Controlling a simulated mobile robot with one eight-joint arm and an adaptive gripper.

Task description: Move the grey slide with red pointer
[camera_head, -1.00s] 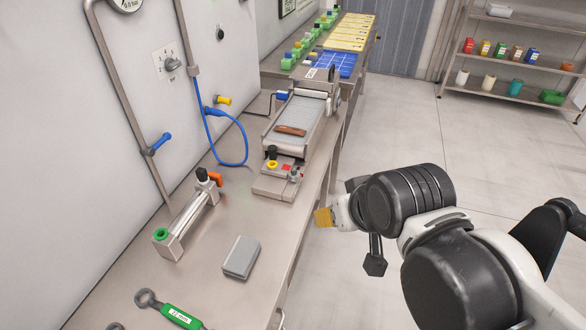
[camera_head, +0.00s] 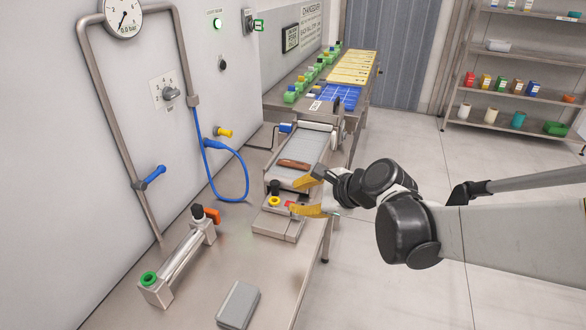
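The small front panel (camera_head: 272,223) of the conveyor unit carries a black knob with a yellow ring (camera_head: 274,200) and a small red part (camera_head: 290,204). In the earlier view a small grey piece shows beside the red part; I cannot make out clearly whether these are the slide and its pointer. My gripper (camera_head: 294,197) reaches in from the right with its two yellow fingers spread apart, at the right side of the panel. The lower finger covers the spot where the grey piece showed. I see nothing held between the fingers, and contact cannot be told.
A brown bar (camera_head: 294,164) lies on the conveyor (camera_head: 310,146). A clear cylinder with a green end (camera_head: 180,253) and a grey block (camera_head: 238,305) are on the bench at the front. A blue hose (camera_head: 245,175) hangs at the wall. Floor at right is open.

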